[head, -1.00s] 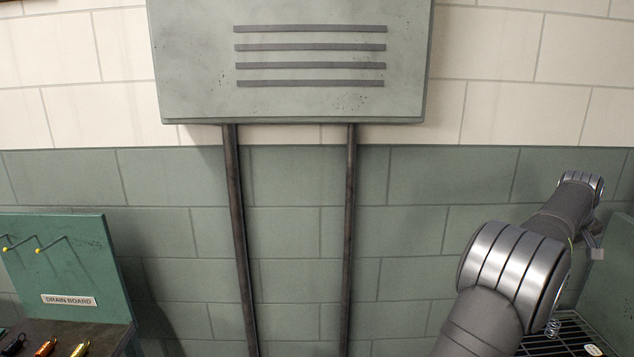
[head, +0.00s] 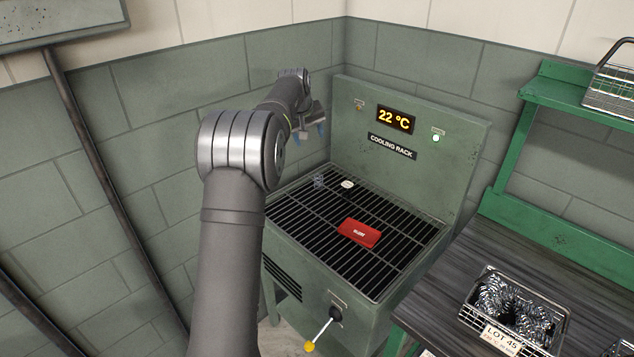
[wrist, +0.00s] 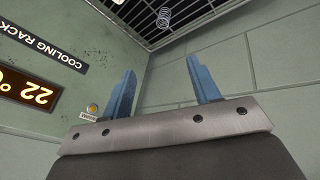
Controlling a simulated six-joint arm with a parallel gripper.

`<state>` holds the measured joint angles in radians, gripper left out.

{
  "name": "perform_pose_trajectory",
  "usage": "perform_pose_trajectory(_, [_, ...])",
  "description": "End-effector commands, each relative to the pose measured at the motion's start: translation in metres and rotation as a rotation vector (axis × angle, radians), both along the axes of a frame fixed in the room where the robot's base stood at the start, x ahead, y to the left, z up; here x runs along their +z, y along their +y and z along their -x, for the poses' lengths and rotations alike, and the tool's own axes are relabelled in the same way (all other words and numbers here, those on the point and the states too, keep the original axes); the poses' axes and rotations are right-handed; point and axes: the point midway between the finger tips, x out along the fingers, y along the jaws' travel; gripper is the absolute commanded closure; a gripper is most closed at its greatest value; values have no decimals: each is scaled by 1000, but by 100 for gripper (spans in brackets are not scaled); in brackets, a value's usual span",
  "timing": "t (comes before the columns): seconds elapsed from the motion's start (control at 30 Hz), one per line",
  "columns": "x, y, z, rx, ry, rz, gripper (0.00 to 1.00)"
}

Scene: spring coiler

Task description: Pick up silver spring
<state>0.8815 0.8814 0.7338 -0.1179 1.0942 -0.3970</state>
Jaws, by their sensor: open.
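The silver spring (head: 319,181) stands on the black grate of the cooling rack (head: 432,240), near its back left corner. It also shows in the wrist view (wrist: 163,18) at the top, beyond my fingertips. My gripper (head: 311,133) is above the left back part of the rack, higher than the spring and apart from it. In the wrist view its two blue fingers (wrist: 163,80) are spread wide with nothing between them.
A white round item (head: 347,184) lies on the grate right of the spring. A red item (head: 359,232) lies nearer the front. A lever with a yellow knob (head: 310,346) sticks out in front. A wire basket (head: 471,327) of springs stands on the right bench (head: 440,290).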

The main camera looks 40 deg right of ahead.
Motion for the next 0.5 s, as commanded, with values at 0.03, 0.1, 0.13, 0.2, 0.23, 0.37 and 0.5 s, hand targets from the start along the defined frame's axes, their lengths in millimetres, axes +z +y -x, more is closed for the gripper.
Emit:
perform_pose_trajectory(0.03, [-13,-2,-3,-78,-29,-8,44])
perform_pose_trajectory(0.1, [-29,-5,-6,-198,-85,-18,44])
perform_pose_trajectory(0.13, [-36,-7,-8,-248,-108,-22,44])
perform_pose_trajectory(0.2, [-49,-9,-11,-358,-160,-32,44])
perform_pose_trajectory(0.23, [-55,-10,-12,-400,-183,-36,44])
perform_pose_trajectory(0.37, [-73,-13,-16,-546,-259,-49,44])
perform_pose_trajectory(0.5, [-84,-15,-18,-630,-305,-60,44])
